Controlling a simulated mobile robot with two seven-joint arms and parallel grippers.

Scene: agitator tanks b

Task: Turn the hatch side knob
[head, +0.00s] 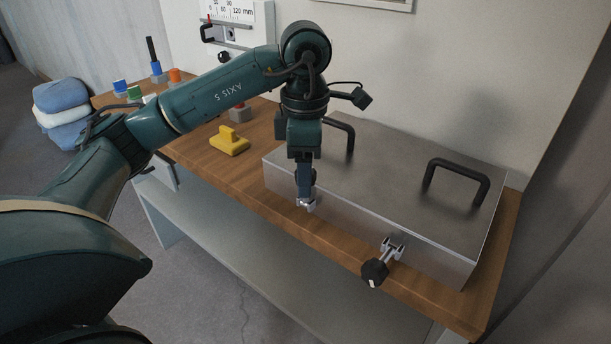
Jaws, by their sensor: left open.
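The hatch is a low grey metal box (385,190) with two black handles on top, at the right of the wooden table. A black side knob (375,272) with a pale mark sticks out from its front face on a silver bracket (392,247). My left gripper (305,200) points down at the front edge of the hatch, to the left of this knob and apart from it. It is open. A small silver part shows at its tips; I cannot tell whether it is fingertip or a hatch fitting. My right gripper is not in view.
The black handles (458,180) rise from the hatch top. A yellow block with a grip (229,141) lies on the table (200,155) left of the hatch. Blue, green and orange pieces stand farther left. A gauge panel (235,22) is on the wall behind.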

